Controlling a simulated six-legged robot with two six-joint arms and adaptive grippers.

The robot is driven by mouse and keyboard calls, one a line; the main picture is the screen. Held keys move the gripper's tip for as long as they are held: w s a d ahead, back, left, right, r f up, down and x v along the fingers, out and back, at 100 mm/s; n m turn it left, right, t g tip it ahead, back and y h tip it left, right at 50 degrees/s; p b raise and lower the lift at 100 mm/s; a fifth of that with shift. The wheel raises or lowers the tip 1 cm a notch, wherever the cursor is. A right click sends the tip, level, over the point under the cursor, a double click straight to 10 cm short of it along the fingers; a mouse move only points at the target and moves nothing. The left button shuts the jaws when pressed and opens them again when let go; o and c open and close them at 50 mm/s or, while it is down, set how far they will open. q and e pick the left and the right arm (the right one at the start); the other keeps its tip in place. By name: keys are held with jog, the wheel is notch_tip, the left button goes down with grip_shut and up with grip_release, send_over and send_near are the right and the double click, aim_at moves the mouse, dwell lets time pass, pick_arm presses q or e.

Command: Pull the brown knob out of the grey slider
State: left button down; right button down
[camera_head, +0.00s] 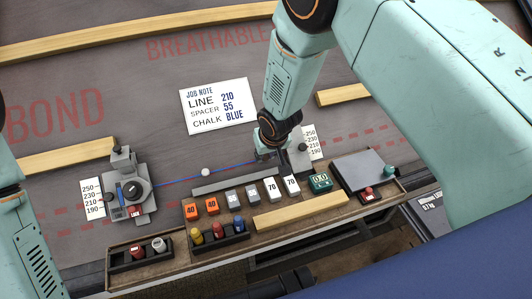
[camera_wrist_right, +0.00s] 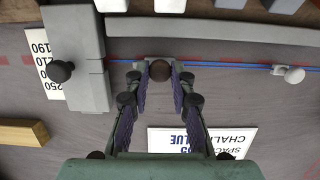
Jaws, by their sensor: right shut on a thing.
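The grey slider (camera_head: 298,152) stands on the roof beside the right number scale. In the wrist view, the grey slider (camera_wrist_right: 75,55) is at the left and bears a black knob (camera_wrist_right: 61,71). The brown knob (camera_wrist_right: 160,71) is right of the slider there, between my right fingertips, over the red and blue line. My right gripper (camera_wrist_right: 160,76) is shut on it; it also shows in the head view (camera_head: 268,152), just left of the slider. The left gripper is out of view; only my left arm shows.
A white knob (camera_wrist_right: 293,75) sits on the line. A grey bar (camera_head: 238,178) and a row of numbered blocks (camera_head: 272,189) lie close in front. Another grey slider (camera_head: 132,192) stands at the left. The roof around the job note (camera_head: 218,106) is clear.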

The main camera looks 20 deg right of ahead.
jog(key=shift+d, duration=0.25)
jog(key=c, duration=1.5)
grip_release()
jog(key=o, duration=0.3)
jog(key=shift+a+r, duration=0.1)
jog(key=shift+a, duration=0.05)
jog(key=shift+o, duration=0.3)
jog(key=shift+s+r, duration=0.1)
jog(key=shift+r, duration=0.25)
jog(key=v, duration=1.1)
jog(key=shift+d, duration=0.25)
jog(key=shift+s, duration=0.1)
